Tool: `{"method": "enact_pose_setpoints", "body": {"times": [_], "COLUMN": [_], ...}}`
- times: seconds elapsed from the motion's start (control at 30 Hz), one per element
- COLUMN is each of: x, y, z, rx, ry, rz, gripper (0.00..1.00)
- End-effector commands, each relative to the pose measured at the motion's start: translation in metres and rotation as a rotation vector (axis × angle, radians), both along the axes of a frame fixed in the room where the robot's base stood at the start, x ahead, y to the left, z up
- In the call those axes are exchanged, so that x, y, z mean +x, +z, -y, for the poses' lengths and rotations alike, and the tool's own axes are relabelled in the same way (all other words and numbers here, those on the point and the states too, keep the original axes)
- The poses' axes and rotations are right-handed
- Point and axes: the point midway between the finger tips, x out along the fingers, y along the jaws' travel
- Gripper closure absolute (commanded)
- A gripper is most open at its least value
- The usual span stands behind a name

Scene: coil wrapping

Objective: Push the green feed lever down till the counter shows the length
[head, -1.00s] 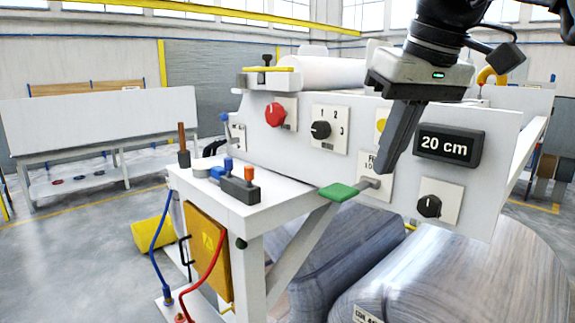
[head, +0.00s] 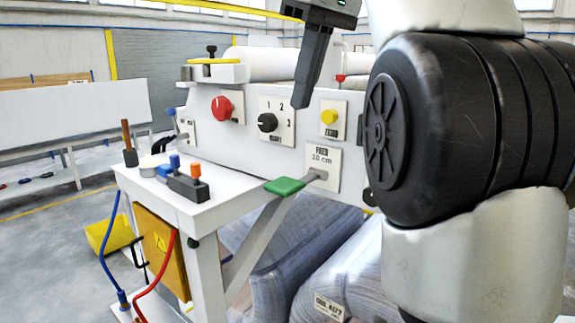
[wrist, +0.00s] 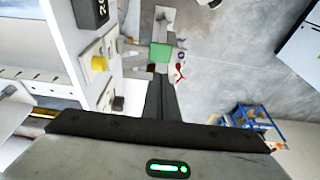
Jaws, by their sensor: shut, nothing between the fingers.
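The green feed lever (head: 286,186) sticks out from the FEED 10 cm plate (head: 323,167) on the white machine panel. Its green paddle also shows in the wrist view (wrist: 161,52). My gripper (head: 303,103) is shut and empty, its dark fingers pointing down above the lever and apart from it in the head view. In the wrist view the fingers (wrist: 160,98) lie just below the green paddle in the picture. The counter is hidden behind my arm in the head view. Part of its dark display (wrist: 90,10) shows at the wrist view's top edge, cut off.
A red knob (head: 222,107), a 1-2-3 selector (head: 268,122) and a yellow button (head: 329,116) sit on the panel. Wrapped coils (head: 290,235) lie below the lever.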

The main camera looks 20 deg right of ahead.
Motion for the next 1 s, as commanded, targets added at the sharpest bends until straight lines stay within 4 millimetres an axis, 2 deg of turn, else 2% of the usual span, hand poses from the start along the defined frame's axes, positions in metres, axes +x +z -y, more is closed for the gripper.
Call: {"method": "enact_pose_setpoints", "body": {"times": [0.23, 0.5, 0.7, 1.0], "x": [0.004, 0.019, 0.022, 0.022], "y": [-0.026, -0.085, -0.117, -0.134], "z": [-0.006, -0.015, -0.017, -0.017], "rx": [0.001, 0.0, 0.0, -0.001], "ry": [0.003, 0.002, 0.0, 0.0], "rz": [-0.003, -0.003, -0.001, 0.001], "gripper": [1.0, 1.0, 1.0, 1.0]}}
